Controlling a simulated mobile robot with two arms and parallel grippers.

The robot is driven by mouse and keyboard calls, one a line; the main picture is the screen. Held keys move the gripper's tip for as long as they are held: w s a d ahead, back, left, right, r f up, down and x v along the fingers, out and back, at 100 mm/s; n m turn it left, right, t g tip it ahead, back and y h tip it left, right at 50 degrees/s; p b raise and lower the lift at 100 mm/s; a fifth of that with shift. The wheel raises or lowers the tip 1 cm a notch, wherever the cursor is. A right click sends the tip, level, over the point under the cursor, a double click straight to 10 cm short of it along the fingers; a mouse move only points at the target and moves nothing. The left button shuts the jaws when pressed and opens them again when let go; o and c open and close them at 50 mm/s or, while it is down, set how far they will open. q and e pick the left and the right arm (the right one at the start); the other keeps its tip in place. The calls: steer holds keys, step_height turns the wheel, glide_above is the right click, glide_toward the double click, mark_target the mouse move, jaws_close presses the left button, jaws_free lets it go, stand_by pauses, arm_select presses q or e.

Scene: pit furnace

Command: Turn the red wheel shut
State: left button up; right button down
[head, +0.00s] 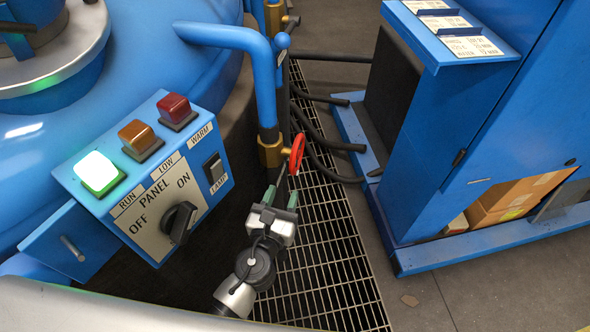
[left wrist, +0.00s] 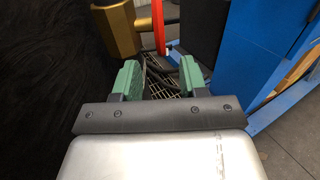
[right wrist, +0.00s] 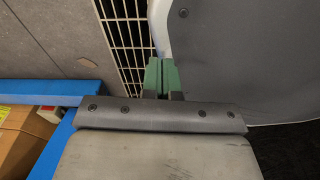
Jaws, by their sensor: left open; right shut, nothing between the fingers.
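The red wheel (head: 297,153) sits on a brass valve (head: 270,152) on a blue pipe, seen nearly edge-on in the head view. In the left wrist view the wheel (left wrist: 158,25) shows as a red strip at the top, right of the brass body (left wrist: 115,28). My left gripper (head: 281,197) is open and empty, just below and in front of the wheel, apart from it. Its green fingers also show in the left wrist view (left wrist: 160,78). My right gripper (right wrist: 160,75) is shut and empty in the right wrist view, above a floor grating; the head view does not show it.
A blue control panel (head: 150,180) with a lit green button and a black knob stands left of my left arm. A blue cabinet (head: 480,120) with cardboard boxes (head: 510,198) stands at right. Black hoses (head: 325,140) lie over the floor grating (head: 330,240) behind the wheel.

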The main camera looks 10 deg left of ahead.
mark_target(293, 161)
arm_select(q)
steer(key=w, duration=0.3)
steer(key=w+d, duration=0.1)
steer(key=w, duration=0.5)
steer(key=shift+w+d, duration=0.2)
steer(key=shift+d, duration=0.05)
steer(key=shift+w+d, duration=0.1)
steer(key=shift+w, duration=0.4)
arm_select(e)
steer(key=shift+s, duration=0.35)
arm_select(q)
jaws_close()
steer(key=shift+r+p, duration=0.25)
steer(key=shift+p, duration=0.4)
steer(key=r+g+p, duration=0.1)
steer(key=g+p, duration=0.1)
steer(key=p, duration=0.6)
steer(key=shift+r, duration=0.15)
steer(key=g+y+p, duration=0.1)
steer(key=g+p, duration=0.3)
steer(key=p, duration=1)
steer(key=shift+d+p, duration=0.1)
steer(key=shift+p, duration=0.3)
steer(key=shift+f+g+p, duration=0.3)
steer(key=shift+g+p, duration=0.3)
steer(key=shift+p, duration=0.2)
arm_select(e)
step_height(293, 161, up, 25)
steer(key=s, duration=0.1)
steer(key=shift+s+d, duration=0.2)
